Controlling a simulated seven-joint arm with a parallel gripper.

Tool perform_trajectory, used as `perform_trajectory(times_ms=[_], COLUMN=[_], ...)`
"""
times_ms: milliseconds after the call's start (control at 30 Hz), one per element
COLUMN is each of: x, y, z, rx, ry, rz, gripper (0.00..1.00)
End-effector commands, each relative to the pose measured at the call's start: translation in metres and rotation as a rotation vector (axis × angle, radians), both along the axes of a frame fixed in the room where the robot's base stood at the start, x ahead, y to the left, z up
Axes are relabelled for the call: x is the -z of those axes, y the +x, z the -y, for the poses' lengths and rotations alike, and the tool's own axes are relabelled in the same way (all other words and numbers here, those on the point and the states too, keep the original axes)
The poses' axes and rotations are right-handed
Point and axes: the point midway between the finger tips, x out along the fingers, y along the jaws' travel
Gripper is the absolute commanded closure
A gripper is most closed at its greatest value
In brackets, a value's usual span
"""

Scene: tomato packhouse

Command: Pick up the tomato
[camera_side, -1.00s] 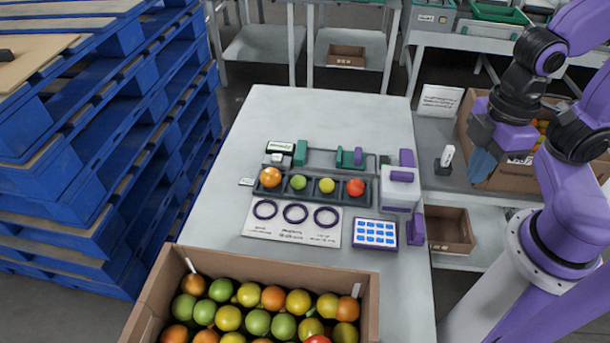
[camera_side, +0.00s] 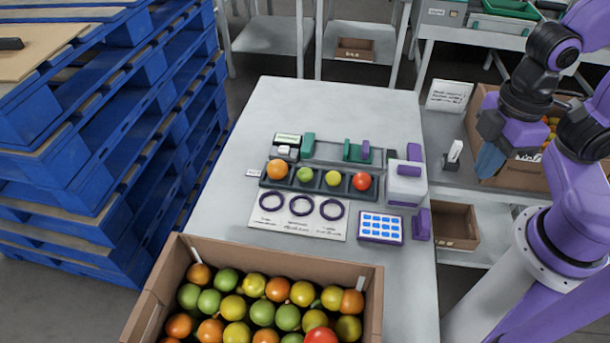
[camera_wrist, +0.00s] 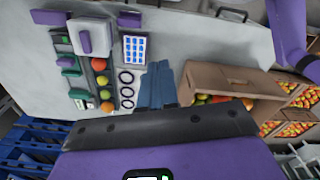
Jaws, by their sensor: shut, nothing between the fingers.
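Several tomatoes in orange, green, yellow and red stand in a row in a dark tray (camera_side: 318,185) on the table; the red one (camera_side: 362,181) is at the right end and the orange one (camera_side: 277,169) at the left end. Many more tomatoes fill a cardboard box (camera_side: 165,285) at the front; a red one (camera_side: 320,336) shows at its lower edge. My gripper (camera_side: 487,163) is at the right, away from the tray and the front box, with its blue fingers together and empty. The fingers also show in the wrist view (camera_wrist: 157,88). Which tomato is meant, I cannot tell.
A white card with three dark rings (camera_side: 298,215) and a blue-buttoned panel (camera_side: 380,228) lie before the tray. A white-and-purple device (camera_side: 405,185) stands right of it. Blue pallets (camera_side: 60,190) are stacked at left. The table's back part is clear.

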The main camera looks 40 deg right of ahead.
Motion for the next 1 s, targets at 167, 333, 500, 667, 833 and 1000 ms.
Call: perform_trajectory(times_ms=[167, 333, 500, 667, 833, 1000], x=[0.0, 0.0, 0.0, 0.0, -0.002, -0.001], y=[0.0, 0.0, 0.0, 0.003, 0.03, 0.085], z=[0.0, 0.0, 0.0, -0.002, -0.023, -0.057], rx=[0.0, 0.0, 0.0, -0.003, -0.048, -0.141], ry=[0.0, 0.0, 0.0, -0.001, -0.006, -0.014], rz=[0.0, 0.0, 0.0, 0.0, 0.001, 0.001], gripper=[0.8, 0.25, 0.25, 0.25, 0.25, 0.25])
